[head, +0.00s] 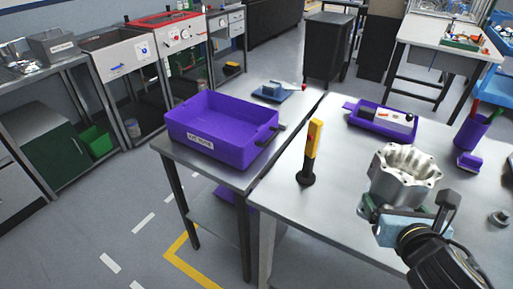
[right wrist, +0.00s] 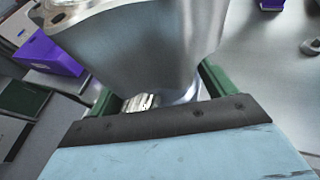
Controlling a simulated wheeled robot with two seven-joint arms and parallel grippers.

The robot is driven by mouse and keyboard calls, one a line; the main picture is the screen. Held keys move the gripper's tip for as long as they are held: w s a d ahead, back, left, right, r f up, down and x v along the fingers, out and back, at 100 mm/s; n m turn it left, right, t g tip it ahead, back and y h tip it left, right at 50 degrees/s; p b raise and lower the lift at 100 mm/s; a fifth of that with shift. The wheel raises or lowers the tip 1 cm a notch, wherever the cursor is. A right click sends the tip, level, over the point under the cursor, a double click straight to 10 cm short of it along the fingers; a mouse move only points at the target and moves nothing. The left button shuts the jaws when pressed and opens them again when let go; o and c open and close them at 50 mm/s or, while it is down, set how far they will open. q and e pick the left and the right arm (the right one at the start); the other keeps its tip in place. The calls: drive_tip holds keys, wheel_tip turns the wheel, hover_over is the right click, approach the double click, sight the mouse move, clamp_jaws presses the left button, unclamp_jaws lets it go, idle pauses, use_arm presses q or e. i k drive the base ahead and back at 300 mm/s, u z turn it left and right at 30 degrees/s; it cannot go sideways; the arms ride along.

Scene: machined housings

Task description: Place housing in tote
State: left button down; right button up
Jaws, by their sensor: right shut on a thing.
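The housing (head: 404,176) is a silvery machined ring-like part with a wide open mouth and bolt lugs around its rim. My right gripper (head: 378,211) is shut on it and holds it at the right of the steel table; whether it touches the tabletop is hard to tell. In the right wrist view the housing (right wrist: 150,45) fills the top middle between the green fingers of the gripper (right wrist: 155,100). The purple tote (head: 233,151), with a white label, stands on the left table, apart from the housing. It looks empty. My left gripper is not in view.
A yellow and black upright tool (head: 312,150) stands on the table between tote and housing. A purple tray (head: 381,121) with small parts lies behind. A purple cup (head: 470,134) and a small metal part (head: 499,217) are at right. The front middle of the table is clear.

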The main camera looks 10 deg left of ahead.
sight(205, 127)
drive_tip(key=u, duration=0.15)
drive_tip(key=k, duration=0.45)
drive_tip(key=u, duration=1.4)
drive_tip(key=i, duration=1.2)
drive_tip(key=z, duration=0.35)
drive_tip(key=i, duration=1.15)
drive_tip(key=z, duration=0.85)
